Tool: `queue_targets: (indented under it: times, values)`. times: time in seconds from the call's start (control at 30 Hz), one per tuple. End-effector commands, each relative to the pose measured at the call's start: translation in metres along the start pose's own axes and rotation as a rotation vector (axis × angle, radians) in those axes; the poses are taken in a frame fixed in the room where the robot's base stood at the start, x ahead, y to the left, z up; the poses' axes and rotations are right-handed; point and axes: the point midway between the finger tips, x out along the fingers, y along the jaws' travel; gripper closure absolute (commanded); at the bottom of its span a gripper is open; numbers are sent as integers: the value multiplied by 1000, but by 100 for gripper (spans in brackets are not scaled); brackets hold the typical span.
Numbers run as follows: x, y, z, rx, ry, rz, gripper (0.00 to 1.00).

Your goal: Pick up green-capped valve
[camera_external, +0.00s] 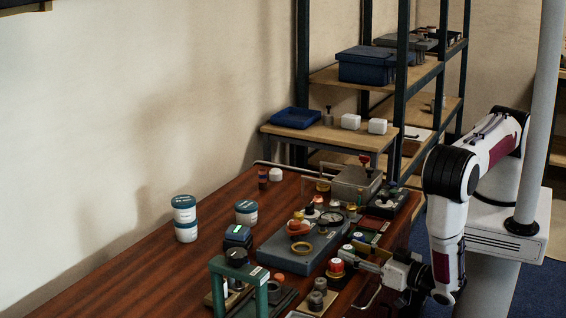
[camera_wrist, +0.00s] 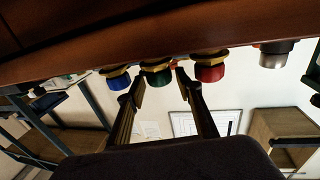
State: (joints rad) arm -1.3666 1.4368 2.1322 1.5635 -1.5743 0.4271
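The green-capped valve (camera_wrist: 158,76) hangs in the middle of the wrist view, which looks upside down, with a brass body by its green cap. My gripper (camera_wrist: 160,84) has its two fingers apart, with their tips on either side of the green cap. I cannot tell if they touch it. A blue-capped valve (camera_wrist: 118,78) is on its left and a red-capped valve (camera_wrist: 209,70) on its right. In the external view, my gripper (camera_external: 364,263) reaches left, low beside the valves at the table's right edge, near the red cap (camera_external: 336,266).
The wooden table (camera_external: 130,270) is crowded around my gripper. A blue-grey plate (camera_external: 280,252) with parts lies left of it, and a green frame (camera_external: 262,295) stands at front. White jars (camera_external: 186,218) stand farther left. A grey fitting (camera_wrist: 275,54) is right of the red valve.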

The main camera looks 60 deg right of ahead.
Motion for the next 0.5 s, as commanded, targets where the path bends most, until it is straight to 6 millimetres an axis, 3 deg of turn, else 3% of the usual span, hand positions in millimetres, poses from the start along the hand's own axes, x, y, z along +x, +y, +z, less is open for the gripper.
queue_targets:
  times: [0.2,0.5]
  values:
    - [16,1,0,0,0,3,65]
    - [23,0,0,1,0,1,65]
